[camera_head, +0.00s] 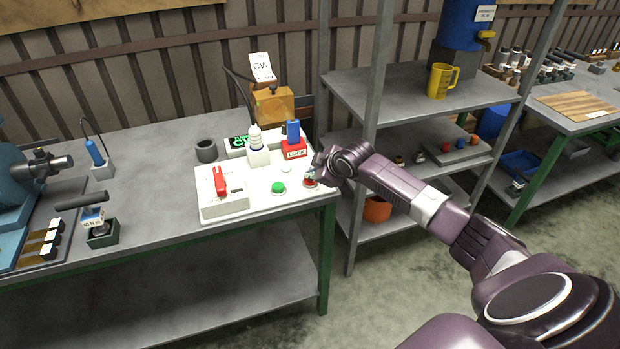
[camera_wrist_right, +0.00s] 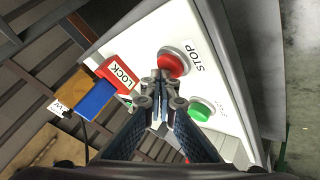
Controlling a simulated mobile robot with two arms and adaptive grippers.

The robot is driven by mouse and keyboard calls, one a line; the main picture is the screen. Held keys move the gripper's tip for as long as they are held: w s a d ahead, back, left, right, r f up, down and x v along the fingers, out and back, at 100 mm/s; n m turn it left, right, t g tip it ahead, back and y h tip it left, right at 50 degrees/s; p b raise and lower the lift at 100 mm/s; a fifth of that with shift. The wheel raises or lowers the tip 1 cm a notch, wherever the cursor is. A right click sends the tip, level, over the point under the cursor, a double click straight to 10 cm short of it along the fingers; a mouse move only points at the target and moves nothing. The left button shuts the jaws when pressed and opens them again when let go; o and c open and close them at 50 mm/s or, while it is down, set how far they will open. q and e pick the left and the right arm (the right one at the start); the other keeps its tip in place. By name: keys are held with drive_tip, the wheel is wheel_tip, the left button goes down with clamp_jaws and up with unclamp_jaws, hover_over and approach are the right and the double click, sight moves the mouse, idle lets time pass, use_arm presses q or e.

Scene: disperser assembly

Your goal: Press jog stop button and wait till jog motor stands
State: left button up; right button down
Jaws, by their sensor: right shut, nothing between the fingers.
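The red stop button (camera_head: 310,183) sits at the right end of the white panel (camera_head: 243,203), near the bench corner. In the right wrist view the red button (camera_wrist_right: 173,62) has the word STOP beside it. My right gripper (camera_head: 316,171) is shut and empty, its fingertips right at the red button. In the wrist view the fingertips (camera_wrist_right: 160,84) overlap the button's lower edge; I cannot tell whether they touch it. A green button (camera_head: 278,187) is to its left. A yellow-orange box (camera_head: 272,104) with a CW sign stands behind; whether anything turns cannot be seen. My left gripper is out of view.
A red LOCK block (camera_head: 294,148) with a blue top and a white bottle (camera_head: 255,140) stand behind the buttons. A red-handled switch (camera_head: 220,181) is on the panel's left. A shelf post (camera_head: 366,150) rises close behind my right arm.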

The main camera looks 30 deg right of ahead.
sight(311, 181)
drive_tip(key=shift+f, duration=0.4)
idle(0.3)
drive_tip(key=shift+r+p, duration=1.2)
drive_tip(key=shift+r, duration=0.15)
wheel_tip(311, 181, up, 5)
drive_tip(key=p, duration=0.5)
drive_tip(key=shift+r, duration=0.15)
